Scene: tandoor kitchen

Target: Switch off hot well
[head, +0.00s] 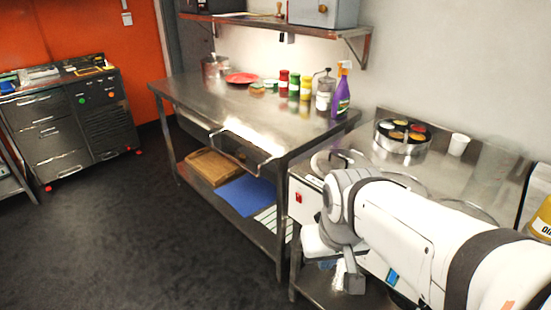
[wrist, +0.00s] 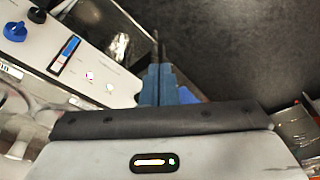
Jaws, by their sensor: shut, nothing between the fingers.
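The hot well unit (head: 440,179) is a steel counter with round wells at the right of the head view, partly hidden behind my arm. Its pale front panel (head: 303,209) carries a small red switch (head: 299,197) near the left end. I cannot tell the switch's position. My gripper (wrist: 156,38) is shut and empty, its fingers pointing past the panel's right end over dark floor.
A steel table (head: 225,100) with several bottles and a red plate (head: 241,78) stands left of the hot well. A round spice tray (head: 402,143) and white cup (head: 458,144) sit at the counter's back. The dark floor (head: 150,235) at left is clear.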

